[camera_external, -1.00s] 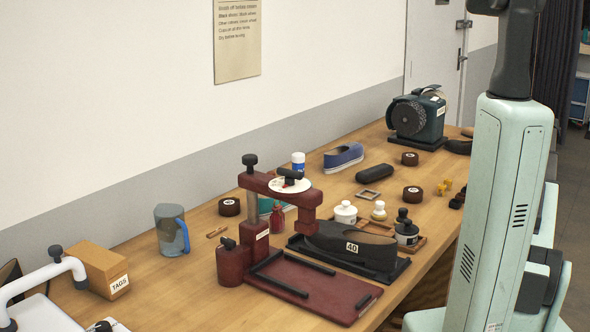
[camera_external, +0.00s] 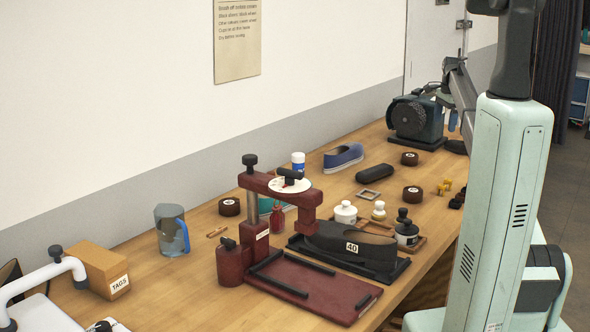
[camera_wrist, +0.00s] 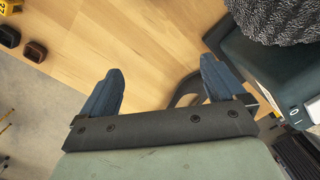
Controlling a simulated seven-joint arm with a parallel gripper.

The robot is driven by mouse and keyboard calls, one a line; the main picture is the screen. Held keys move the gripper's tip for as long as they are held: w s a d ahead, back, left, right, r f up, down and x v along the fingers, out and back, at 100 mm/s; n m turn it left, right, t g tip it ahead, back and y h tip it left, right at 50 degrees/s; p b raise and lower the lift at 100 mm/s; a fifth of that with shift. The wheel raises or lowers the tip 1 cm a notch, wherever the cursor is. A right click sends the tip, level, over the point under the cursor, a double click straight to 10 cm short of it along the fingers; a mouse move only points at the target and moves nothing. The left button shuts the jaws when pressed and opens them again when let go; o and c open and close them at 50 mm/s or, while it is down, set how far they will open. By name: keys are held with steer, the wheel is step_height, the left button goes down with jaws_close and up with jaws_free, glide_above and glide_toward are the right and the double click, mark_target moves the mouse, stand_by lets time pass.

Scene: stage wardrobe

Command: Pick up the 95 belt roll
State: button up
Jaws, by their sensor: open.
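Three dark belt rolls with white labels lie on the bench in the external view: one behind the red press (camera_external: 229,207), one right of centre (camera_external: 413,194), and one farther back (camera_external: 409,159). Their label numbers are too small to read, so I cannot tell which is 95. My gripper (camera_wrist: 164,84) is open and empty in the wrist view, its blue fingers over bare wood, with a dark curved thing (camera_wrist: 185,88) partly behind the right finger. In the external view its blue fingertips show just right of the grinder, away from the rolls. No roll shows clearly in the wrist view.
The grinder (camera_external: 418,119) stands close beside my gripper; its brush wheel (camera_wrist: 275,18) fills the wrist view's upper right.

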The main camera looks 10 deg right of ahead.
steer(key=a, duration=1.2)
glide_above(420, 154)
steer(key=d, duration=0.1)
steer(key=shift+g, duration=0.3)
steer(key=f, duration=0.8)
steer(key=shift+w, duration=0.25)
steer(key=shift+s+a+f, duration=0.1)
steer(key=shift+a+f, duration=0.05)
steer(key=shift+f, duration=0.75)
steer(key=shift+s+a+f, duration=0.1)
steer(key=shift+a+f, duration=0.1)
steer(key=shift+f, duration=0.65)
steer(key=shift+a+f, duration=0.15)
steer(key=shift+f, duration=0.75)
steer(key=c, duration=1.2)
